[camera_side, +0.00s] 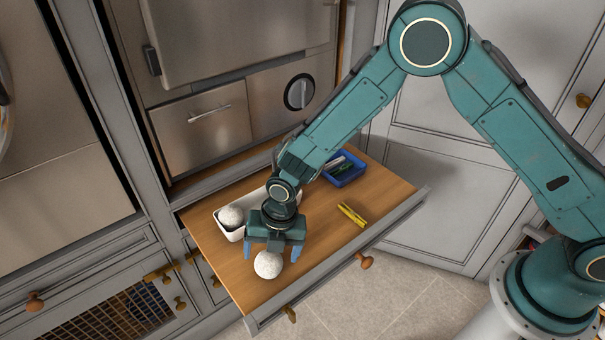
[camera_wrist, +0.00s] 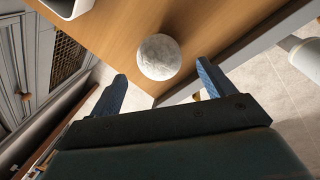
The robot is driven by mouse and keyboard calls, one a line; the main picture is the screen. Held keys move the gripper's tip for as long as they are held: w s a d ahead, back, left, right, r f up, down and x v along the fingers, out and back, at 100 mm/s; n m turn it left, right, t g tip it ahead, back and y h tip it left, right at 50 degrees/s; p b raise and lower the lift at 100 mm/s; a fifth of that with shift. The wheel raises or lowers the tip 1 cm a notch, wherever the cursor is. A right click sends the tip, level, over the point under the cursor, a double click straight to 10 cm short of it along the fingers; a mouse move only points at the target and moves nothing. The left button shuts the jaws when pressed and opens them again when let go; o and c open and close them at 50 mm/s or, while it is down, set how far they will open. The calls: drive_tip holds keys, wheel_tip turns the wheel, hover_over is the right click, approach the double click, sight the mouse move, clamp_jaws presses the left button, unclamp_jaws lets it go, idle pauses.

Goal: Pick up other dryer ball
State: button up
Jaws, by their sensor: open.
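A white dryer ball (camera_side: 268,264) lies on the wooden drawer bottom near its front left corner. It also shows in the wrist view (camera_wrist: 158,57), just beyond and between the fingertips. My gripper (camera_side: 272,250) is open and points down over this ball, with one blue finger to each side of it in the side view. In the wrist view the two blue fingers (camera_wrist: 163,78) are spread apart, and nothing is seen clamped between them. Another white ball (camera_side: 231,217) sits in the white tray (camera_side: 228,234) behind my gripper. Part of that tray is hidden by my arm.
A blue bin (camera_side: 345,180) with small items stands at the drawer's back right. A yellow object (camera_side: 352,215) lies on the wood right of my gripper. The drawer's raised front wall (camera_side: 340,262) runs close to the ball. Bare wood lies between them.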

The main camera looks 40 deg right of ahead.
sight(270, 259)
drive_tip(key=shift+w+a+f, duration=0.1)
drive_tip(key=shift+a+f, duration=0.1)
drive_tip(key=shift+f, duration=0.8)
drive_tip(key=shift+w+a+f, duration=0.1)
drive_tip(key=shift+a+f, duration=0.05)
drive_tip(key=shift+f, duration=0.8)
drive_tip(key=c, duration=1.1)
drive_tip(key=shift+r, duration=0.15)
wheel_tip(270, 259, up, 20)
drive_tip(key=shift+f, duration=0.1)
